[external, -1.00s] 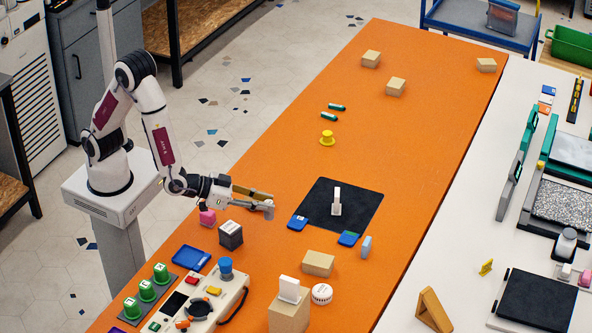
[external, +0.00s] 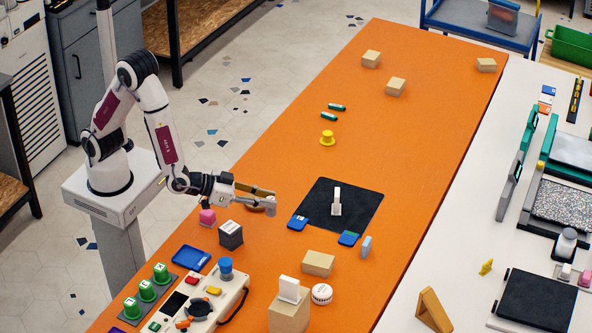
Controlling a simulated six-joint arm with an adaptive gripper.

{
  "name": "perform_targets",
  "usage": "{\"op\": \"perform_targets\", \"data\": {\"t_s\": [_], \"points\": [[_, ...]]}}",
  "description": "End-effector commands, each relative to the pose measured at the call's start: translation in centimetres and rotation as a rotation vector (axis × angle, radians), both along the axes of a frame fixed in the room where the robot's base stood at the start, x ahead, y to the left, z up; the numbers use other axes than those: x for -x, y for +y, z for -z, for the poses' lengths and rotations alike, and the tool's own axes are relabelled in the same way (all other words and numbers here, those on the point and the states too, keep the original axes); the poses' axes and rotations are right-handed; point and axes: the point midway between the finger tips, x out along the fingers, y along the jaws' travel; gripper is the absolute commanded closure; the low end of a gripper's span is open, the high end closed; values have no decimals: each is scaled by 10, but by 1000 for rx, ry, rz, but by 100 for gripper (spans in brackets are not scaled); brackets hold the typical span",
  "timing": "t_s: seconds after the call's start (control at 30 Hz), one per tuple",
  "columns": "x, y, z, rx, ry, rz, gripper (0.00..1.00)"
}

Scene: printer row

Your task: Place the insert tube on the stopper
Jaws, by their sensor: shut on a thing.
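My gripper (external: 262,198) is above the orange table, left of the black mat. It is shut on a short pale grey piece (external: 272,205), which I take to be the insert tube; it looks upright, and the fingers partly hide it. A yellow flanged piece (external: 328,138) stands farther back on the table, apart from the gripper; it may be the stopper, but I cannot tell for certain. A white upright piece (external: 337,203) stands on the black mat (external: 362,200), to the right of my gripper.
A control panel (external: 206,306) and wooden blocks (external: 318,263) are in front. The table behind the mat is mostly clear.

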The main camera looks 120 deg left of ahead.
Motion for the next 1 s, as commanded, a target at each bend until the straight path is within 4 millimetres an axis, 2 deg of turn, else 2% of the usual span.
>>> {"op": "perform_targets", "data": {"t_s": [0.27, 1.0], "points": [[10, 58, 6, -1, 1, -107, 100], [27, 247, 2, 0, -1, -432, 100]]}}
